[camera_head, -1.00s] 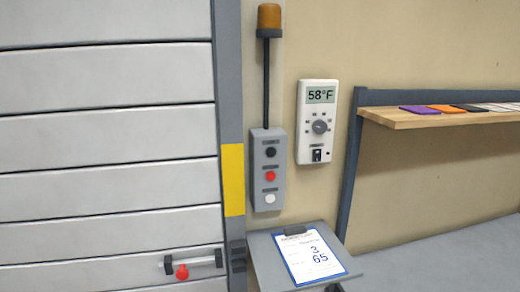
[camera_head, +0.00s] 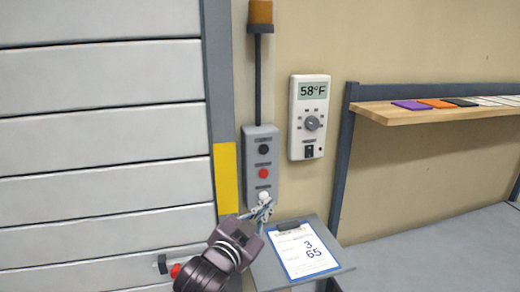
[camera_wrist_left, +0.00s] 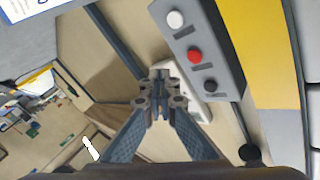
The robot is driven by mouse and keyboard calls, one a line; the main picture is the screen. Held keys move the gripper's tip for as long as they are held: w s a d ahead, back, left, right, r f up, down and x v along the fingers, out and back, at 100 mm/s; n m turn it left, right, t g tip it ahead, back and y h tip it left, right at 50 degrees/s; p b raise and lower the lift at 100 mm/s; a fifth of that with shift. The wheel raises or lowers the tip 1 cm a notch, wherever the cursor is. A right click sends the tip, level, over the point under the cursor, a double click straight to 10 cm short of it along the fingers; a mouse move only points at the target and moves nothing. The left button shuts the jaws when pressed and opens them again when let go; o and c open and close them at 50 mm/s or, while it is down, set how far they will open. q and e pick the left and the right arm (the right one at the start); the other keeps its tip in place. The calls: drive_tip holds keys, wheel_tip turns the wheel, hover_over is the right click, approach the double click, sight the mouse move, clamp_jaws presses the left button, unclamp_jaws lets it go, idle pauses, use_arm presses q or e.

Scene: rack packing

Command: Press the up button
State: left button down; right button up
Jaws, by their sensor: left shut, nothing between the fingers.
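The grey control box (camera_head: 274,150) on the wall has a black button (camera_head: 264,150) at the top, a red button (camera_head: 263,174) in the middle and a white button (camera_head: 264,196) at the bottom. Their labels are too small to read. My left gripper (camera_head: 264,206) is shut and empty, with its tips by the white button in the head view; I cannot tell whether they touch it. In the left wrist view the shut fingertips (camera_wrist_left: 160,84) show beside the box, with the white (camera_wrist_left: 175,19), red (camera_wrist_left: 194,55) and black (camera_wrist_left: 210,85) buttons all visible. My right gripper is not in view.
A clipboard (camera_head: 304,252) lies on a small grey shelf (camera_head: 262,272) below the box. A thermostat (camera_head: 309,117) hangs to the right. The slatted door (camera_head: 100,110) and its yellow-marked frame (camera_head: 227,178) stand at the left. A wooden shelf (camera_head: 430,112) is at the right.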

sight(264, 150)
use_arm(q)
wheel_tip(264, 150, up, 10)
drive_tip(key=d+m+t+h, duration=0.1)
drive_tip(key=d+m+h, duration=0.1)
drive_tip(key=shift+d, duration=0.2)
drive_tip(key=shift+w+a+f, duration=0.1)
drive_tip(key=w+a, duration=0.2)
drive_tip(key=w, duration=0.6)
drive_tip(key=shift+a+b, duration=0.35)
drive_tip(key=shift+b, duration=0.1)
drive_tip(key=shift+w, duration=0.1)
drive_tip(key=shift+w, duration=0.1)
idle(0.8)
drive_tip(key=shift+w+a, duration=0.15)
drive_tip(key=shift+w, duration=0.15)
